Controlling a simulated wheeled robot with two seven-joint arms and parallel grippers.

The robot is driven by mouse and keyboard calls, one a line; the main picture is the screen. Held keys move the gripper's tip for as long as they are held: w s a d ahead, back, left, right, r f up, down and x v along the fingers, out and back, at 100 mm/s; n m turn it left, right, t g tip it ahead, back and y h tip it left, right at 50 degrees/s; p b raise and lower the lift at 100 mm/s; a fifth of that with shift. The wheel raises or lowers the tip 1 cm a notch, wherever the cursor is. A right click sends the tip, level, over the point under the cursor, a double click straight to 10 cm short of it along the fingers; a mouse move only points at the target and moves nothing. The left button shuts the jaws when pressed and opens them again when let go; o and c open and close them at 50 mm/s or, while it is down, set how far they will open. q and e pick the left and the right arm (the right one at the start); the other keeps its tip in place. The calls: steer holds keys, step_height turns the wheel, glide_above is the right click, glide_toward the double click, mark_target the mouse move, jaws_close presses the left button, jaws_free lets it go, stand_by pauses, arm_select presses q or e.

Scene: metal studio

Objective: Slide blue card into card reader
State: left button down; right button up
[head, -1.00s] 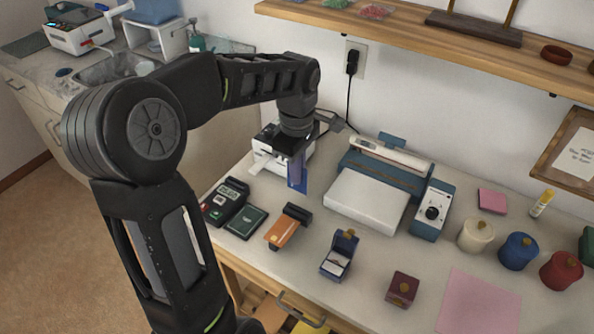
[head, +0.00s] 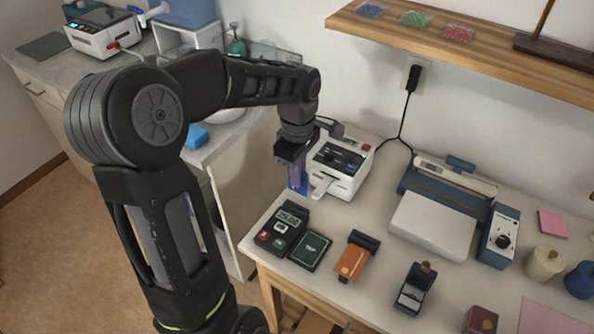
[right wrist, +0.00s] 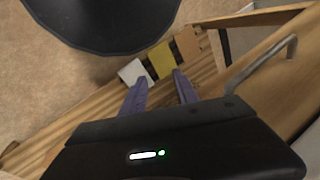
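My left gripper (head: 296,170) points down with purple fingers, just left of the white machine. It is shut on a blue card (head: 298,189), whose bright blue lower part shows below and around the fingers. The card hangs upright in the air above the table's left end. The black card reader (head: 283,229), with a small screen and coloured keys, lies on the table below the gripper, apart from the card. A dark green pad (head: 310,251) sits beside it. My right gripper (right wrist: 163,88) is open and empty in the right wrist view, with its fingers apart.
A white machine (head: 341,165) stands behind. A blue ring box (head: 414,290) and a laminator-like device (head: 435,222) stand farther right. The right wrist view shows a metal handle (right wrist: 262,65) near the right gripper.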

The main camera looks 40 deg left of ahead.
mark_target(296, 189)
arm_select(q)
steer(key=shift+a, duration=0.3)
steer(key=shift+f, duration=0.15)
steer(key=shift+d+f+b, duration=0.1)
steer(key=shift+f+b, duration=1.7)
steer(key=shift+f, duration=0.65)
steer(key=shift+f+b, duration=1.6)
steer(key=shift+f, duration=0.2)
steer(key=c, duration=1.6)
jaws_free()
